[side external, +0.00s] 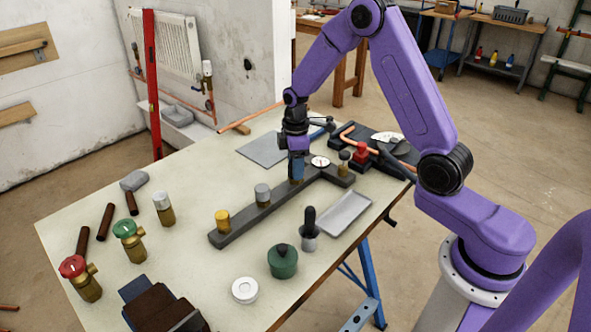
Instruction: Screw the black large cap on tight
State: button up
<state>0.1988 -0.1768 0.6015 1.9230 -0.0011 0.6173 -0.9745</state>
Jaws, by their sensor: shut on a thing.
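My gripper (297,173) points straight down over the dark bar (240,229) on the bench. It is shut at the top of one of the bar's upright posts. The thing between the fingers is almost wholly hidden by them, so its colour and its seating on the post cannot be made out; it is where the black large cap would sit. On the same bar, a yellow cap (222,220) and a grey cap (262,193) stand on posts to the left of my gripper. A small brass-coloured fitting (344,162) stands to the right.
A dial gauge (320,161) is close to the right of my gripper. A grey tray (345,213), a dark green pot (282,261), a black-handled tool (310,230) and a white disc (245,290) lie in front. Valves with a red handwheel (72,266) and green handwheel (124,228) stand left.

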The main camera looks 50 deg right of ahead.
jog(key=m, duration=1.3)
jog(key=o, duration=1)
